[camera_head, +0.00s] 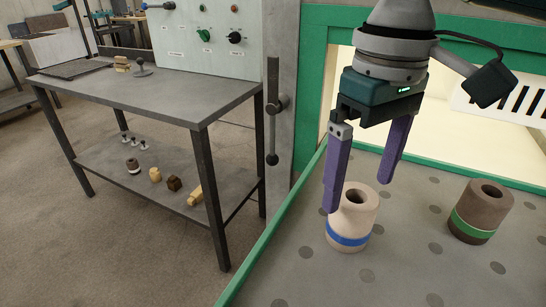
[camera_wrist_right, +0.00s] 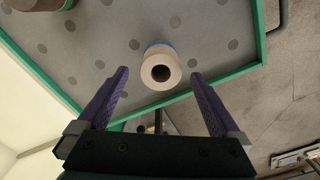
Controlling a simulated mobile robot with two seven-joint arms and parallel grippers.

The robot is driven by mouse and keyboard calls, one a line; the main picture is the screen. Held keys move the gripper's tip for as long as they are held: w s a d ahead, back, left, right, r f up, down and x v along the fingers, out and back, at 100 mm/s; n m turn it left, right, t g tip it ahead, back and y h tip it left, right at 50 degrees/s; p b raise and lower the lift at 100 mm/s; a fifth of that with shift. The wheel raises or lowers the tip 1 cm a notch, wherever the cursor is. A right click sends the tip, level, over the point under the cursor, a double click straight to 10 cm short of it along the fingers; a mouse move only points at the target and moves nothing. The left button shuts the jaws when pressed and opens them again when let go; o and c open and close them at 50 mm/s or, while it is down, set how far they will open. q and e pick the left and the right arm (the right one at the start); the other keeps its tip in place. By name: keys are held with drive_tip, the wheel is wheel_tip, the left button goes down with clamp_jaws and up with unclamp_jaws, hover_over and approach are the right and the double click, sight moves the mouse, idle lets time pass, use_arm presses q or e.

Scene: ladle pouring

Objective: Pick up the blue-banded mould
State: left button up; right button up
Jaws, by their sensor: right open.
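The blue-banded mould (camera_head: 351,218) is a pale hollow cylinder with a blue band low on its side. It stands upright on the grey dotted work surface in the head view, and its open top shows in the right wrist view (camera_wrist_right: 160,72). My right gripper (camera_head: 358,196) has two purple fingers, open and empty. In the head view one finger overlaps the mould's left edge. In the right wrist view the mould appears beyond and between the fingertips (camera_wrist_right: 159,74), apart from both. My left gripper is not in view.
A darker green-banded mould (camera_head: 480,212) stands to the right on the same surface. A green rim (camera_head: 271,243) edges this surface. A grey bench (camera_head: 150,95) with a lower shelf of small objects stands at left. The surface between the moulds is clear.

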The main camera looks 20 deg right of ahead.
sight(353, 207)
wheel_tip(353, 207, down, 5)
drive_tip(key=shift+f+b, duration=0.1)
drive_tip(key=shift+b, duration=0.45)
clamp_jaws()
idle(0.5)
